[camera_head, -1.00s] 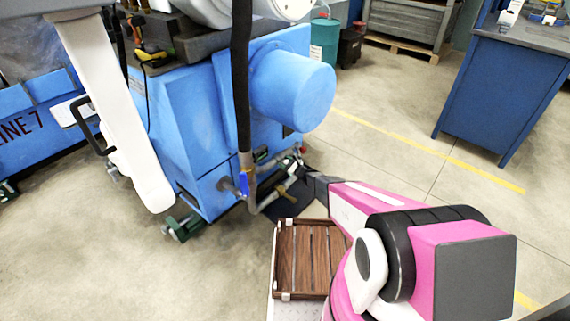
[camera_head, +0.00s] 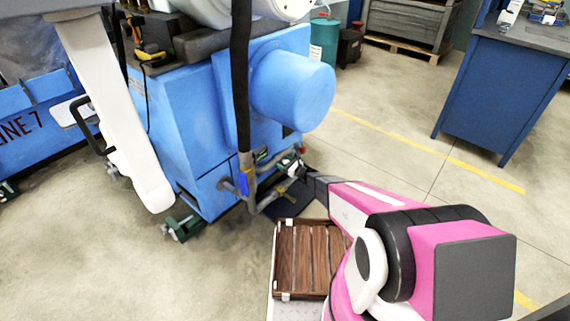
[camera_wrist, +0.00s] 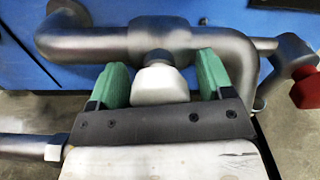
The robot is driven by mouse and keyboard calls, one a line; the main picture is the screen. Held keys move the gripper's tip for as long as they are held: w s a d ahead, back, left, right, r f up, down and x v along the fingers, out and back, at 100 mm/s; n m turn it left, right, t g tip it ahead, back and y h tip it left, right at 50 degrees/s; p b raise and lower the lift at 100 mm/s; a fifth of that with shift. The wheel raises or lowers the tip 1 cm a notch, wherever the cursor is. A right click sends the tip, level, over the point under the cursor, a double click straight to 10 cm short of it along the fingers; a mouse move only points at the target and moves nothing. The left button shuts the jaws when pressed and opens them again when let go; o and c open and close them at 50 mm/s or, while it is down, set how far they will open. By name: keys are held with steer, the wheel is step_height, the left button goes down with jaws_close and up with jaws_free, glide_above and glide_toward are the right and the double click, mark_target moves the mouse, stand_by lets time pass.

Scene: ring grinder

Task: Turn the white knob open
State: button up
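The white knob (camera_wrist: 160,86) sits on a grey metal pipe (camera_wrist: 85,45) in the middle of the wrist view. My gripper (camera_wrist: 161,68) is open, with one green finger on each side of the knob. A narrow gap shows between the knob and each finger. In the head view my gripper (camera_head: 290,162) is at the pipework low on the blue machine (camera_head: 170,125). The knob cannot be made out clearly there.
A red knob (camera_wrist: 306,88) is on the pipe at the right of the wrist view. A blue valve handle (camera_head: 243,182) and a black hose (camera_head: 240,80) are left of my gripper.

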steer(key=v, duration=1)
steer(key=shift+s+d, duration=0.3)
